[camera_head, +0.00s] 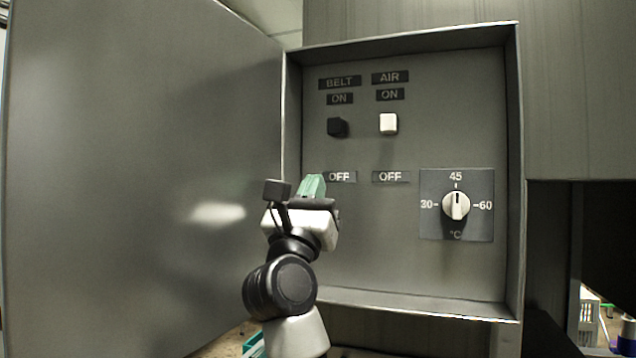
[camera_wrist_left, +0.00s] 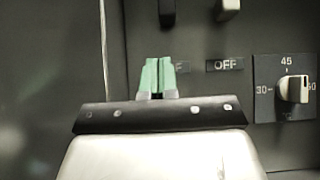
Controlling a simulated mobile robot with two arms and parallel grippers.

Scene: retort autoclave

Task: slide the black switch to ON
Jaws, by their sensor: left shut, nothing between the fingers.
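The black switch (camera_head: 338,127) is a small block under the BELT label, just below its ON plate (camera_head: 340,99) and well above its OFF plate (camera_head: 343,177). In the left wrist view the black switch (camera_wrist_left: 167,12) shows at the top edge, partly cut off. My left gripper (camera_head: 313,184) has green fingertips, shut and empty. It is in front of the panel, below the black switch and apart from it, covering part of the left OFF plate. The fingertips (camera_wrist_left: 157,76) also show in the left wrist view, below the switch. My right gripper is not in view.
A white switch (camera_head: 388,123) sits beside the black one, under AIR and near its ON plate. A temperature dial (camera_head: 456,205) points to about 45 at lower right. The box has a raised rim, and its open door (camera_head: 150,150) fills the left side.

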